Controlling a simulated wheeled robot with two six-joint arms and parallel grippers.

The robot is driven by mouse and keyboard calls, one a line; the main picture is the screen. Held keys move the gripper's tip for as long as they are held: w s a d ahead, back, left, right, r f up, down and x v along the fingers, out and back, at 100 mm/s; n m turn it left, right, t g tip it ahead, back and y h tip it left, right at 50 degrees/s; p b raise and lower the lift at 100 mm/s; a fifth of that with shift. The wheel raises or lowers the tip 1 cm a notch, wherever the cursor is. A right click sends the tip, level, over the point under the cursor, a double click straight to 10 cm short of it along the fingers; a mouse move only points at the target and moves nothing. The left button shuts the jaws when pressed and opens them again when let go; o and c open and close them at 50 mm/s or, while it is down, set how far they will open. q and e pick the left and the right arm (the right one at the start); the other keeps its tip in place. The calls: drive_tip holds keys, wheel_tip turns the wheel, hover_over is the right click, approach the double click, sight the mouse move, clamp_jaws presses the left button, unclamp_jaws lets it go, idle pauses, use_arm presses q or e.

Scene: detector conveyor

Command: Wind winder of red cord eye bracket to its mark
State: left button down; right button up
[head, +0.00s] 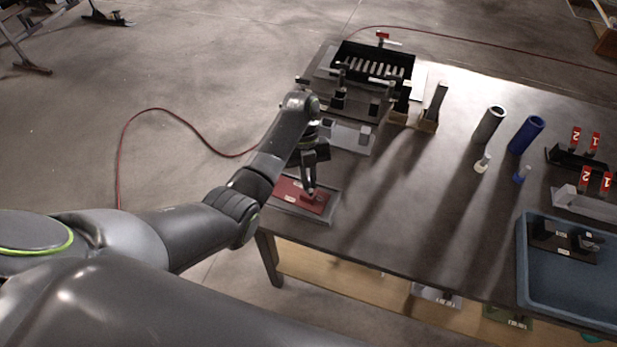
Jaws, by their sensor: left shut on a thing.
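A red plate (289,190) lies in a shallow grey tray (279,207) at the table's near left corner. My left gripper (311,189) reaches down over the plate's right part, its fingers shut on a small part there. The fingers mostly hide this part, and I cannot tell its shape or whether it is the winder. No mark can be made out at this size. A red piece with a pale bar (383,36) stands behind the black slotted box at the back. My right gripper is not in view.
The black slotted box (348,47) and grey fixtures stand behind the gripper. Grey (490,124) and blue (527,134) cylinders stand at the right. A blue bin (524,282) sits at the front right. The middle of the table (400,220) is clear. A red cord (122,150) lies on the floor.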

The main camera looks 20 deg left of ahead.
use_arm(q)
drive_tip(key=shift+m+y+p, duration=0.45)
drive_tip(key=shift+m+y, duration=0.05)
drive_tip(key=shift+m, duration=0.8)
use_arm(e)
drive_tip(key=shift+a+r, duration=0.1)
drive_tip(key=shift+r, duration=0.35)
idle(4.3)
use_arm(q)
drive_tip(key=c, duration=1.5)
unclamp_jaws()
